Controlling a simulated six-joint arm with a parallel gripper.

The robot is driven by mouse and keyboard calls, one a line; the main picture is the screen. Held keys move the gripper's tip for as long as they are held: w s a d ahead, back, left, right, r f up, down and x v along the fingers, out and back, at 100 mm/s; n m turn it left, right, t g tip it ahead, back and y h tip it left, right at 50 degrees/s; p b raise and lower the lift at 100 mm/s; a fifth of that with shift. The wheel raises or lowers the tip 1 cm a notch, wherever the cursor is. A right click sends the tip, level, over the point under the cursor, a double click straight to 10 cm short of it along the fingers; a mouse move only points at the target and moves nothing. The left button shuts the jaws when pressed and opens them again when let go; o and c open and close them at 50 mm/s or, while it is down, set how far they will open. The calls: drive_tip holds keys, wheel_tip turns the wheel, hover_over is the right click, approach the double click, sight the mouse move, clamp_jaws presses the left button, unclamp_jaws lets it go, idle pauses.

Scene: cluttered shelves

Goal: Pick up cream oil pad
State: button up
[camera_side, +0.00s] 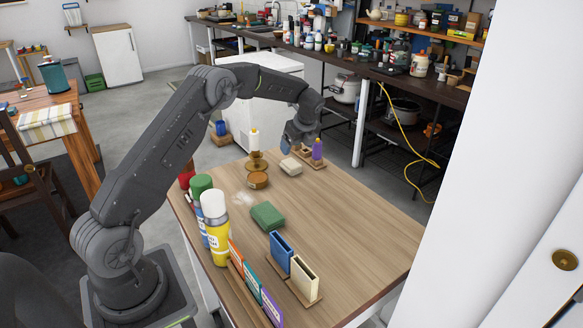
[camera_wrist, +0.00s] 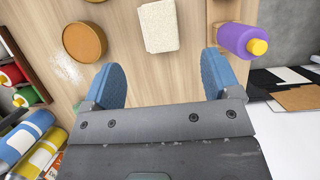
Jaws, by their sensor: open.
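The cream pad (camera_side: 291,166), a pale block with a rough surface, lies flat on the wooden table near its far edge. In the wrist view the cream pad (camera_wrist: 159,26) is at the top centre, beyond my fingertips and roughly in line with the gap between them. My gripper (camera_wrist: 160,72) is open, with two blue fingers spread and nothing between them. In the side view my gripper (camera_side: 287,145) is above the far end of the table, close to the pad; contact is not visible.
A purple bottle (camera_wrist: 242,40) stands close to the right finger. A round brown item (camera_wrist: 84,41) lies left of the pad. A green pad (camera_side: 267,215), spray cans (camera_side: 214,228) and blue holder (camera_side: 280,254) are nearer. The table's right side (camera_side: 355,220) is clear.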

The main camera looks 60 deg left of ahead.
sight(293, 164)
drive_tip(key=x, duration=0.3)
drive_tip(key=shift+f, duration=0.1)
drive_tip(key=shift+d+x, duration=0.2)
drive_tip(key=shift+x, duration=1.15)
drive_tip(key=shift+d+x, duration=0.25)
drive_tip(key=shift+x, duration=1.1)
drive_tip(key=shift+w+f, duration=0.1)
drive_tip(key=shift+f, duration=0.1)
drive_tip(key=c, duration=1)
wheel_tip(293, 164, up, 10)
